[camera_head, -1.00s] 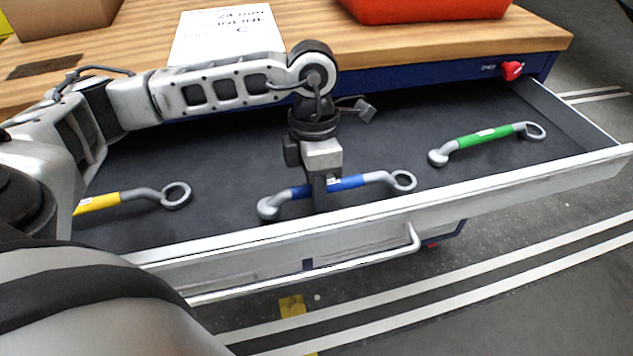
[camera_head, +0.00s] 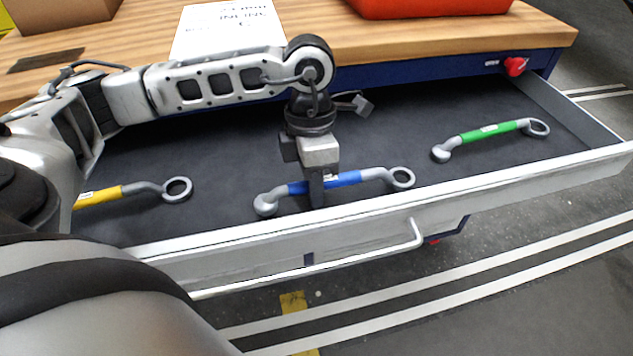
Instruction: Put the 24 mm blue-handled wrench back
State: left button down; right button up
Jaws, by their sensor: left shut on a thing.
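The blue-handled wrench (camera_head: 347,178) is in the open drawer (camera_head: 230,150), between the yellow-handled and green-handled wrenches. Its ring ends point left and right. My left gripper (camera_head: 316,195) reaches down from above and is shut on the blue handle near its middle. The fingers hide part of the handle. I cannot tell whether the wrench touches the drawer floor. My right gripper is not in view.
A yellow-handled wrench (camera_head: 105,195) lies at the drawer's left, and a green-handled wrench (camera_head: 490,132) at its right. The drawer's front wall (camera_head: 480,193) runs close in front of the blue wrench. A paper sheet (camera_head: 228,30) and a red bin (camera_head: 430,8) are on the worktop.

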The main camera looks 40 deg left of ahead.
pick_arm(q)
jog(key=shift+f+b, duration=0.65)
dwell(0.5)
jog(key=c, duration=1.2)
grip_release()
